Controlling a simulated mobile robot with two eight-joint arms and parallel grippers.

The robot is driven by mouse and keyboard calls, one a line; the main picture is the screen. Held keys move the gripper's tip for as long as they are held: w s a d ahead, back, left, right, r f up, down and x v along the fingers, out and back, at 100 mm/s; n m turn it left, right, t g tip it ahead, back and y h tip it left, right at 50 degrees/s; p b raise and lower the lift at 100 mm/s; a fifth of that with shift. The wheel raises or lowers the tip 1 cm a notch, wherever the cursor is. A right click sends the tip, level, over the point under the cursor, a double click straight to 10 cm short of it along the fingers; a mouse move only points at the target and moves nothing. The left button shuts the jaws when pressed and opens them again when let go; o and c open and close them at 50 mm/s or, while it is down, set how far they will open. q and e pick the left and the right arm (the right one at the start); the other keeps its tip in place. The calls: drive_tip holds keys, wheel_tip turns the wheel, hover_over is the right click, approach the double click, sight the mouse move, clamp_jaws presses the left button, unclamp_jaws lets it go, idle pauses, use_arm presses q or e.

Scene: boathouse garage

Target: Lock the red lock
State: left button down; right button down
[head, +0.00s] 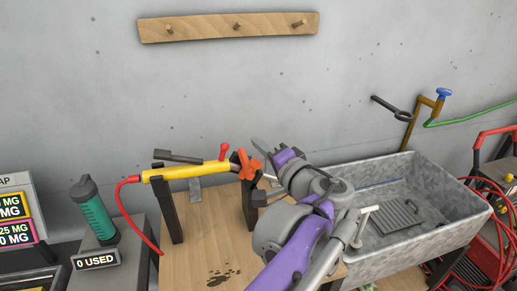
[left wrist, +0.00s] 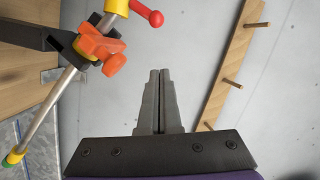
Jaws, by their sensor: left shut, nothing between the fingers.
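A yellow tool (head: 187,172) with a metal rod lies across two black upright holders on a wooden bench. A red ball-ended lever (head: 224,150) sticks up from it; it also shows in the left wrist view (left wrist: 148,13). An orange-red clamp piece (head: 248,165) sits around the rod at the right holder, seen close in the left wrist view (left wrist: 102,46). I cannot tell for certain which red part is the lock. My left gripper (head: 260,146) is shut and empty, just right of the clamp piece and apart from it. My right gripper is not in view.
A wooden peg rack (head: 228,28) hangs on the grey wall. A metal sink (head: 350,181) stands right of the bench (head: 205,228). A green bottle (head: 94,212) stands at left. A red hose (head: 122,211) hangs from the tool's left end.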

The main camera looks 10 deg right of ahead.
sight(222, 153)
use_arm(q)
drive_tip(key=x, duration=0.7)
drive_tip(key=shift+a, duration=0.15)
drive_tip(key=s+a, duration=0.1)
drive_tip(key=s+a+f, duration=0.1)
drive_tip(key=shift+s+a+b, duration=0.15)
drive_tip(key=shift+s+b, duration=0.25)
drive_tip(key=shift+a+r+n+p, duration=0.15)
drive_tip(key=shift+n+p, duration=0.15)
drive_tip(key=shift+p, duration=0.3)
